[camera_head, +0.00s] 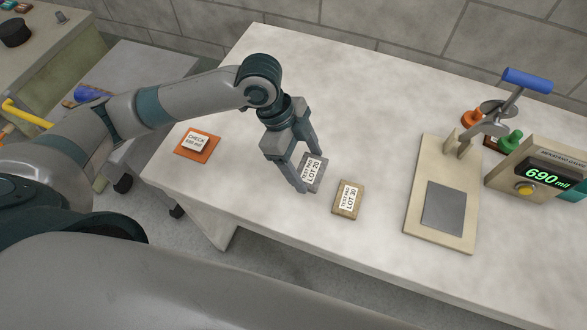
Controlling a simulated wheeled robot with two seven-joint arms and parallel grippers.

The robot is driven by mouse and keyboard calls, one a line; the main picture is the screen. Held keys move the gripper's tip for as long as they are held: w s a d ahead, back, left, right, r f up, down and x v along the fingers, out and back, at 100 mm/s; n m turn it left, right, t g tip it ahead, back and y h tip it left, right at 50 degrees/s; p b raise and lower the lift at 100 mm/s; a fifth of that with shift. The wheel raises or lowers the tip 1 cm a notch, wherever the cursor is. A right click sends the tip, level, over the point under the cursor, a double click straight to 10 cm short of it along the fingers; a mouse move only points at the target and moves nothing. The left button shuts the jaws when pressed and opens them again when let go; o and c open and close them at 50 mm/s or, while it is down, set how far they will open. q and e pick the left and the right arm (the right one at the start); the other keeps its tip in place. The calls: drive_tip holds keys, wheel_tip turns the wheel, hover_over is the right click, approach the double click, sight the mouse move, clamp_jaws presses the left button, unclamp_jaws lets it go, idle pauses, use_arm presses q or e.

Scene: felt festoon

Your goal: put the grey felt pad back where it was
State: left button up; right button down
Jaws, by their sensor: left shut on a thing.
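The grey felt pad (312,173), labelled "TEST PAD LOT 20", is between the fingers of my left gripper (307,172). The gripper is shut on it, at or just above the white table; I cannot tell whether the pad touches the surface. A tan pad (348,200) labelled "TEST PAD LOT 30" lies on the table just to the right, apart from the grey pad. My right gripper is not in view.
An orange pad (197,145) with a "CHECK" label lies left on the white table (270,225). A beige board (430,226) with a grey plate (444,208) and blue-handled lever (527,80) stands right. A display (545,175) beside it reads 690.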

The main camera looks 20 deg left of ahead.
use_arm(q)
drive_tip(key=shift+s+a+f, duration=0.1)
drive_tip(key=shift+a+f, duration=0.25)
drive_tip(key=shift+a, duration=0.25)
drive_tip(key=shift+a+f, duration=0.3)
drive_tip(key=shift+a, duration=0.3)
drive_tip(key=shift+a+f, duration=0.2)
drive_tip(key=shift+a, duration=0.05)
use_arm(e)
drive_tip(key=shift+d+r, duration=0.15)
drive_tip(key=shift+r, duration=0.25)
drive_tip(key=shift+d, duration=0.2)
use_arm(q)
drive_tip(key=shift+f+p, duration=0.1)
drive_tip(key=shift+p, duration=0.2)
drive_tip(key=shift+f+p, duration=0.6)
drive_tip(key=shift+f, duration=1.3)
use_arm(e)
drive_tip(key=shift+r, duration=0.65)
use_arm(q)
drive_tip(key=shift+f, duration=0.1)
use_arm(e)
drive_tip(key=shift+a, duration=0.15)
